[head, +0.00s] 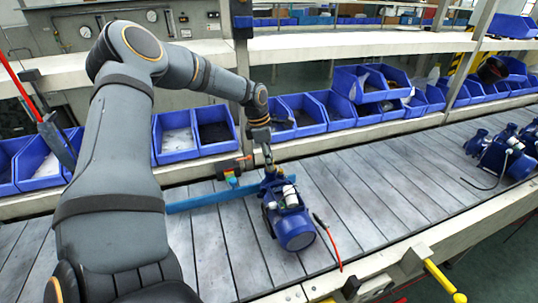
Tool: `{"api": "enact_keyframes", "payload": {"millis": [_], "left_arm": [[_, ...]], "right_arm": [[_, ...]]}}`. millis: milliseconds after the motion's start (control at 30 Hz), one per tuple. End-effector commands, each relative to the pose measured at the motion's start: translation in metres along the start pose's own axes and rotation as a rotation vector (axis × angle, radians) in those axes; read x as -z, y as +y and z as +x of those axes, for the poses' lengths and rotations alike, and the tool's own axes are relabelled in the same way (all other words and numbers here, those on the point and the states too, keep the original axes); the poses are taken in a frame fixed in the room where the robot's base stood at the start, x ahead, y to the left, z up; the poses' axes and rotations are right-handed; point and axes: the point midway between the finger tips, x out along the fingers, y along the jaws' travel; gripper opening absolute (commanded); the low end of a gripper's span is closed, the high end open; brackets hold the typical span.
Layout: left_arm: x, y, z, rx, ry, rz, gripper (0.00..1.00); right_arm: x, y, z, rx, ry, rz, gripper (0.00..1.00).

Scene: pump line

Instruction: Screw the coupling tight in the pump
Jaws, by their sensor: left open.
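A blue pump (290,217) with a round motor end stands on the grey slatted conveyor, near the middle of the head view. A small pale fitting shows on its top, but I cannot tell how the coupling sits in it. My left gripper (267,156) points down just above the back of the pump. It is open, and its fingers are small and partly hidden behind my wrist. I cannot tell whether it touches the coupling. My right gripper is not in view.
Blue bins (211,131) line the shelf behind the conveyor. A blue strip (205,199) lies left of the pump. A red-and-black cable (329,241) lies at its right. More blue pumps (500,154) stand at the far right, with clear slats between.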

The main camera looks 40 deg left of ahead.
Motion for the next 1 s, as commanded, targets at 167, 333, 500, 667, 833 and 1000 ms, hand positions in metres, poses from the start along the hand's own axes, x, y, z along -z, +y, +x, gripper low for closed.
{"api": "enact_keyframes", "payload": {"millis": [167,333,500,667,833,1000], "left_arm": [[0.000,0.000,0.001,-0.002,0.000,-0.013,0.40],[0.000,-0.001,-0.002,-0.012,0.001,-0.066,0.40],[-0.001,-0.002,-0.002,-0.052,0.001,-0.259,0.40],[0.000,-0.002,0.001,-0.063,0.000,-0.308,0.40],[0.000,-0.002,0.001,-0.063,0.000,-0.311,0.40],[-0.001,-0.003,-0.001,-0.099,0.001,-0.485,0.40]], "right_arm": [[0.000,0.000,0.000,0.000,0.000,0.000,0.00],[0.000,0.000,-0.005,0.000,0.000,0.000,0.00],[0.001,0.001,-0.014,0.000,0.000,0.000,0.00],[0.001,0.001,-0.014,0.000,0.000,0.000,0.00],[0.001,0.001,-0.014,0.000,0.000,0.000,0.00],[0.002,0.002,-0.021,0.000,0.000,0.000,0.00]]}}
